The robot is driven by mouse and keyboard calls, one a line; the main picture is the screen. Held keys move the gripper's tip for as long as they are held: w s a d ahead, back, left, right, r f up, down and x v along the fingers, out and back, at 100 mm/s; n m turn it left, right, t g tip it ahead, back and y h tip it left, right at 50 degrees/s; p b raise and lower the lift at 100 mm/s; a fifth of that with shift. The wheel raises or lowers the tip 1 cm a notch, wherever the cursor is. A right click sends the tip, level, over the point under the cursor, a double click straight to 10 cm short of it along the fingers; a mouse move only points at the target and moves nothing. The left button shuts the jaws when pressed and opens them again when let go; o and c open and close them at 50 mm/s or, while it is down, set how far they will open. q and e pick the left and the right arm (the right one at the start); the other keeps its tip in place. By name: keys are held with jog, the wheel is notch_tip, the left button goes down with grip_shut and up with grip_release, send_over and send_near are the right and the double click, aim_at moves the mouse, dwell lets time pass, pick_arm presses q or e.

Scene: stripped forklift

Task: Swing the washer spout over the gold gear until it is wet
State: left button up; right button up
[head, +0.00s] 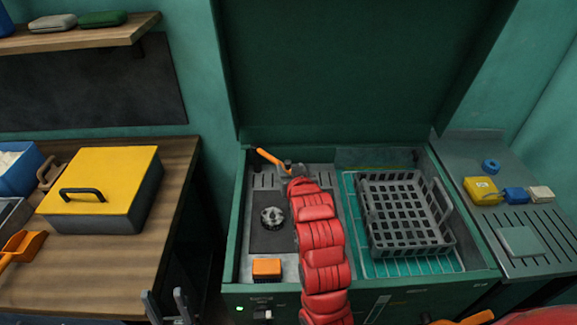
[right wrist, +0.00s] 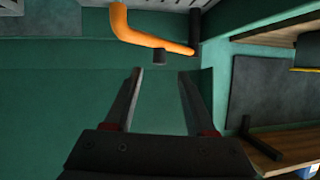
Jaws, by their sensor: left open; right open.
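The washer spout (head: 271,158) is an orange bar at the back left of the open washer, angled to the back left from a dark post. In the right wrist view the orange spout (right wrist: 140,32) lies just beyond my fingertips. My left gripper (head: 164,294) is open and empty at the bottom left.
A dark wire basket (head: 449,236) stands right of the red arm. An orange block (head: 266,268) sits at the washer's front left. The raised lid (head: 340,70) stands behind. A yellow-topped box (head: 105,172) is on the left bench. Small items lie on the right ledge.

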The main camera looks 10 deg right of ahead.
jog(key=p+v, duration=1.1)
jog(key=p, duration=0.3)
jog(key=shift+r, duration=0.1)
